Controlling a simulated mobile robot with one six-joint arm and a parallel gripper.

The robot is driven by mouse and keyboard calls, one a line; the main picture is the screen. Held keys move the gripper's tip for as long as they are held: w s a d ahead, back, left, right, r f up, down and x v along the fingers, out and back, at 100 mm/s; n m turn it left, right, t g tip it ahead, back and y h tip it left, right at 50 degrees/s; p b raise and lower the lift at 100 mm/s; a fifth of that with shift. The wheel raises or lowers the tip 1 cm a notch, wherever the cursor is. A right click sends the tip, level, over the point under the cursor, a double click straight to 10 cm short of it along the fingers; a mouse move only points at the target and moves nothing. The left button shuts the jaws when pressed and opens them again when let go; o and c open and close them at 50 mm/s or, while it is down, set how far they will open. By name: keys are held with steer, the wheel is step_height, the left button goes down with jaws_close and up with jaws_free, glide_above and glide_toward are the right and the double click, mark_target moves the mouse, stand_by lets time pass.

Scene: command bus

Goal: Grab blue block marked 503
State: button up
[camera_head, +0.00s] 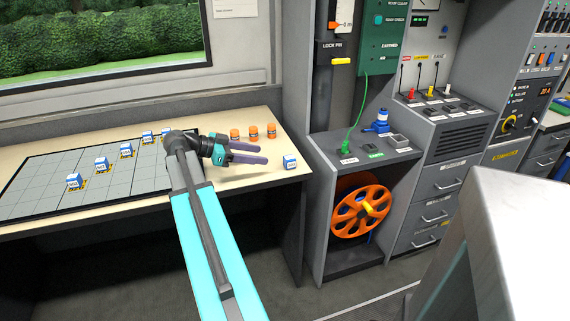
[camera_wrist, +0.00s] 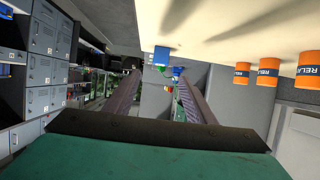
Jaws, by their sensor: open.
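A small blue and white block (camera_head: 290,162) stands alone near the table's right end. Several similar blocks stand in a row on the grey gridded mat (camera_head: 40,170), including one at the near left (camera_head: 74,181). The markings are too small to read, so I cannot tell which is 503. My gripper (camera_head: 264,153) is open and empty above the right part of the table, its fingers pointing right, left of the lone block. In the wrist view a blue block (camera_wrist: 162,55) shows beyond and between my two fingertips (camera_wrist: 159,82), apart from them.
Three orange cylinders (camera_head: 253,132) stand behind my gripper; they show at the right in the wrist view (camera_wrist: 267,72). A grey console (camera_head: 370,148) with an orange cable reel (camera_head: 360,212) stands right of the table. The table front (camera_head: 130,200) is clear.

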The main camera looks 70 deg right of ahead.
mark_target(285, 158)
steer(key=shift+w, duration=0.1)
steer(key=shift+x, duration=4.2)
steer(key=shift+f, duration=0.15)
steer(key=shift+p+x, duration=0.5)
steer(key=shift+x, duration=2.05)
steer(key=c, duration=1.1)
